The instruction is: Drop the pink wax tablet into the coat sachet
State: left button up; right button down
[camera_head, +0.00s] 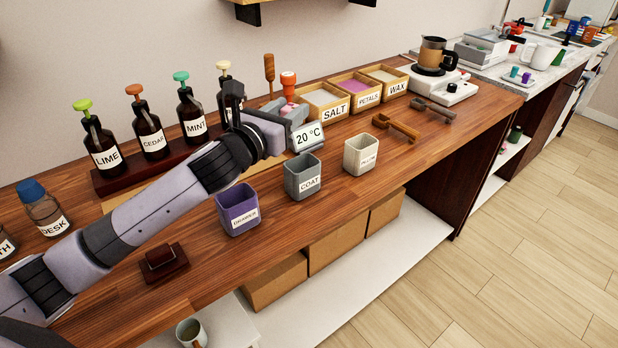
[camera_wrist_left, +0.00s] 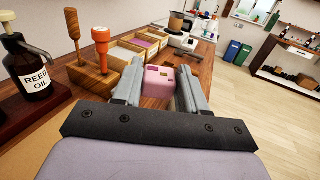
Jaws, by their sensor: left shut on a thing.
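My left gripper (camera_head: 287,114) is shut on the pink wax tablet (camera_wrist_left: 160,79), a pink block with small square recesses. In the head view only a bit of pink (camera_head: 289,108) shows between the fingers. The gripper is above the back part of the counter, behind the 20 °C display. The coat sachet (camera_head: 303,186) is a grey open-topped square cup labelled COAT, standing upright on the counter in front of and below the gripper. A purple sachet (camera_head: 238,219) is to its left and a white sachet (camera_head: 361,160) to its right. My right gripper is not in view.
The 20 °C display (camera_head: 307,136) is close to the gripper. Labelled pump bottles (camera_head: 149,139) stand in a rack at left. Wooden bins of salt (camera_head: 330,113), petals (camera_head: 367,98) and wax (camera_head: 396,88) stand behind. Two scoops (camera_head: 395,128) lie at right.

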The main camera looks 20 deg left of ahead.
pick_arm(q)
jog(key=shift+f, duration=0.4)
jog(key=shift+f+b, duration=1.5)
jog(key=shift+f, duration=1)
jog(key=o, duration=1.1)
jog(key=shift+s, duration=0.1)
jog(key=v, duration=0.7)
jog(key=shift+b, duration=0.4)
jog(key=shift+r, duration=0.1)
